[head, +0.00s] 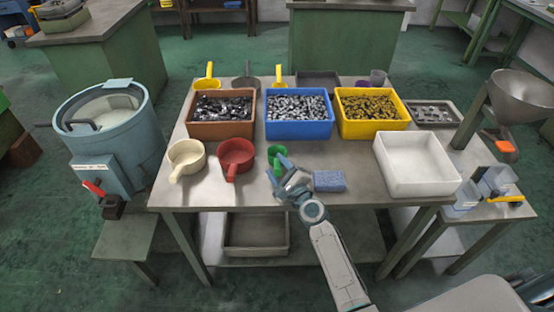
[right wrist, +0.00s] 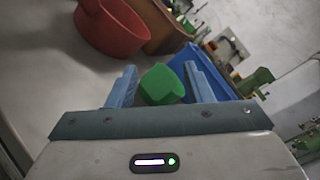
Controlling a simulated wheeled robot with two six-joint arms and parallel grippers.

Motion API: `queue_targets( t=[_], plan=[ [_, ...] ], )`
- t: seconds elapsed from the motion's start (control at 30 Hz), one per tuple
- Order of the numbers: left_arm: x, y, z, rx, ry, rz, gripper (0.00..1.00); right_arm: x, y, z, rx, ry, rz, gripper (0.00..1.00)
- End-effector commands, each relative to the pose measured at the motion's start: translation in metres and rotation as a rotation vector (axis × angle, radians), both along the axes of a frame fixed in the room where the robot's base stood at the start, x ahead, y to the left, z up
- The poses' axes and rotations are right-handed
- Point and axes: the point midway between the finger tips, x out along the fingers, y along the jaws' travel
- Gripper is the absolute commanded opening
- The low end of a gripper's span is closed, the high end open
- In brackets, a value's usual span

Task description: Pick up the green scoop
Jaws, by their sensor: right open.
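The green scoop (head: 277,154) lies on the metal table in front of the blue bin, between the red scoop and the blue sponge. My right gripper (head: 280,166) is at the scoop, and its jaws are open. In the right wrist view the green scoop (right wrist: 161,85) shows between the two blue fingers of the right gripper (right wrist: 158,88), with a gap on each side. The scoop's handle is partly hidden by the gripper in the head view. My left gripper is not in view.
A red scoop (head: 236,155) and a cream scoop (head: 186,157) stand to the left. A blue sponge (head: 329,181) lies just right of the gripper. Brown (head: 220,130), blue (head: 299,130) and yellow (head: 373,129) bins of parts stand behind. A white tray (head: 418,182) is at right.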

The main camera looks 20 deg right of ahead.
Motion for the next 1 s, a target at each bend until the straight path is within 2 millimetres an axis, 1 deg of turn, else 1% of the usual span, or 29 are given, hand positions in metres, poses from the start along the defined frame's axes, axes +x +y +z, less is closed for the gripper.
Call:
queue_targets(
  t=[0.1, 0.17, 0.2, 0.33, 0.37, 0.6, 0.73, 0.87, 1.0],
  plan=[
    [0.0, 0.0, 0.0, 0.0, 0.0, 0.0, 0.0, 0.0, 0.0, 0.0, 0.0, 0.0, 0.0, 0.47],
    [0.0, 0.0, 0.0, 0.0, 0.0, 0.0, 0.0, 0.0, 0.0, 0.0, -0.001, 0.0, 0.0, 0.35],
    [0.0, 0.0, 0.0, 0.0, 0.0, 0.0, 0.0, 0.0, 0.0, 0.0, -0.001, 0.0, 0.0, 0.27],
    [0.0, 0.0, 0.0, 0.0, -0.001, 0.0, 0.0, -0.001, 0.0, 0.0, -0.001, 0.0, 0.0, 0.01],
    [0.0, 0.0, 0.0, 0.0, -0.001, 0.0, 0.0, -0.001, 0.0, 0.0, -0.001, 0.0, 0.0, 0.0],
    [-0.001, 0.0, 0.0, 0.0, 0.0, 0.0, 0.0, -0.001, 0.0, 0.0, -0.001, 0.0, 0.0, 0.0],
    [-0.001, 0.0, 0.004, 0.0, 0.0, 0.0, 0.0, -0.001, 0.0, 0.005, -0.003, -0.001, 0.0, 0.0],
    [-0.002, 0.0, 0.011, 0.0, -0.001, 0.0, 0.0, -0.001, 0.0, 0.016, -0.003, -0.001, 0.001, 0.0],
    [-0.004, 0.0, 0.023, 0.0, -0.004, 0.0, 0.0, 0.0, 0.0, 0.035, -0.002, -0.001, 0.001, 0.0]
  ],
)
